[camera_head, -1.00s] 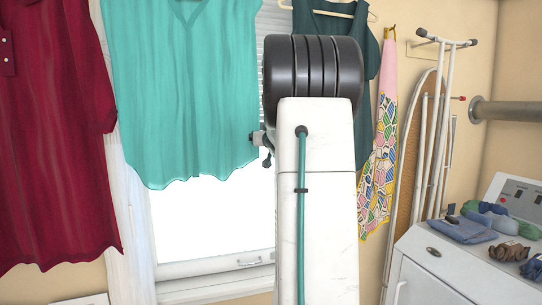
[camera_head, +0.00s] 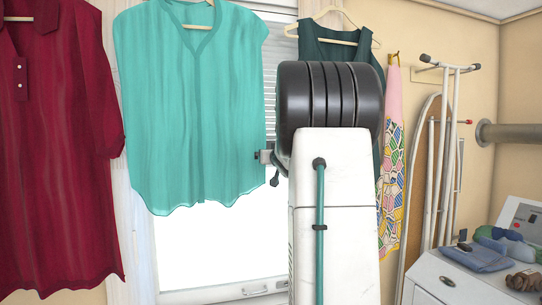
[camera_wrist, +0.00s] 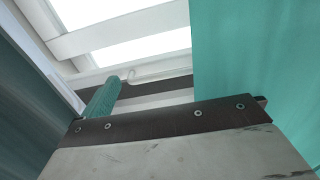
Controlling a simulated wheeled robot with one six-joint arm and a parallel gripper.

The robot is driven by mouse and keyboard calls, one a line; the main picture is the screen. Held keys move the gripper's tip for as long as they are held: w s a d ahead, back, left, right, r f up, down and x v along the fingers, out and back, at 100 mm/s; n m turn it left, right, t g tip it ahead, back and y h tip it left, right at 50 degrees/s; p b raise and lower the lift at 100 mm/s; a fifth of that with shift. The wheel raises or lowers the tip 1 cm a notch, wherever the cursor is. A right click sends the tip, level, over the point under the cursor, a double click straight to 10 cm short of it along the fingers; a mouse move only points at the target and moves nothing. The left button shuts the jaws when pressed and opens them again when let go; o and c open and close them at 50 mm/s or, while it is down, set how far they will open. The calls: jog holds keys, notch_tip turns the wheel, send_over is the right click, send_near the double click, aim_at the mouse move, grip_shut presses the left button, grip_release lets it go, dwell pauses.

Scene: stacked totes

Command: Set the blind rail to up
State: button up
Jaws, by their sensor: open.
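The blind (camera_head: 284,62) shows as a narrow strip of pale slats between the teal blouse (camera_head: 190,105) and my arm in the head view. Its bottom rail cannot be made out there; the blouse and my arm cover much of that area. In the wrist view my gripper (camera_wrist: 182,99) is open, with its fingers far apart at left and right. I see nothing held between them. White bars with bright panes behind them show beyond the gripper; I cannot tell whether one is the rail. In the head view my arm hides most of the gripper.
A dark red shirt (camera_head: 62,150) hangs at left and a dark green top (camera_head: 335,48) behind my arm. A patterned apron (camera_head: 392,165) and an ironing board (camera_head: 425,150) are at right. A white machine (camera_head: 440,285) with folded cloths stands at lower right. The teal blouse (camera_wrist: 255,50) hangs close to my gripper.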

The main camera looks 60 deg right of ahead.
jog(key=v, duration=0.7)
jog(key=shift+s+a, duration=0.15)
jog(key=shift+s, duration=0.15)
jog(key=s+a+f+g+y, duration=0.15)
jog(key=a+f, duration=0.25)
jog(key=a, duration=0.6)
jog(key=s+a+f+n+g+y, duration=0.1)
jog(key=a+f+g+y, duration=0.2)
jog(key=a, duration=0.7)
jog(key=s+a+f+g+y, duration=0.15)
jog(key=a+f, duration=0.25)
jog(key=a, duration=0.7)
jog(key=s+a+f+n+g+y, duration=0.3)
jog(key=s+a+f, duration=0.3)
jog(key=s+a, duration=0.2)
jog(key=s+a+f+n+g+y, duration=0.2)
jog(key=s+a+f, duration=0.4)
jog(key=a, duration=0.6)
jog(key=s+n+g, duration=0.1)
jog(key=s+n, duration=0.1)
jog(key=shift+s+a+y, duration=0.25)
jog(key=shift+s+y, duration=0.15)
